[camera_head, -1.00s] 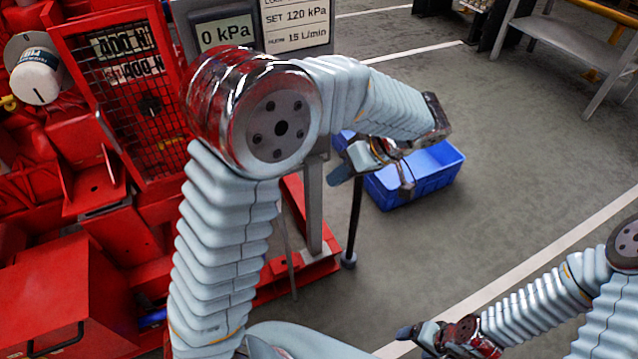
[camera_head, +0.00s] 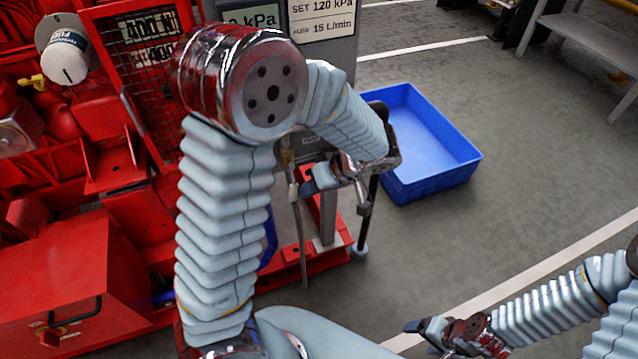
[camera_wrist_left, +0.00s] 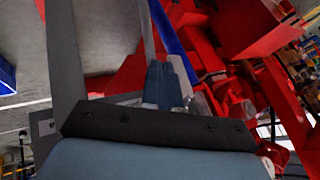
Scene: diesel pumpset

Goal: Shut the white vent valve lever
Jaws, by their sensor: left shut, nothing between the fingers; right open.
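I cannot make out the white vent valve lever in either view; my left arm covers part of the panel stand where a brass-coloured fitting (camera_head: 287,157) and a thin pale pipe (camera_head: 297,205) show. My left gripper (camera_head: 312,182) is shut and empty, just right of that pipe and in front of the grey stand. In the left wrist view its closed fingertips (camera_wrist_left: 165,82) point toward red frame parts and a blue strip. My right gripper (camera_head: 414,327) is open and empty, low over the floor at the bottom right.
The red pumpset (camera_head: 75,270) with a mesh guard (camera_head: 150,70) fills the left. A grey gauge panel (camera_head: 320,22) stands behind my left arm. A blue crate (camera_head: 430,185) sits on the floor to its right. Open floor (camera_head: 540,150) lies further right.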

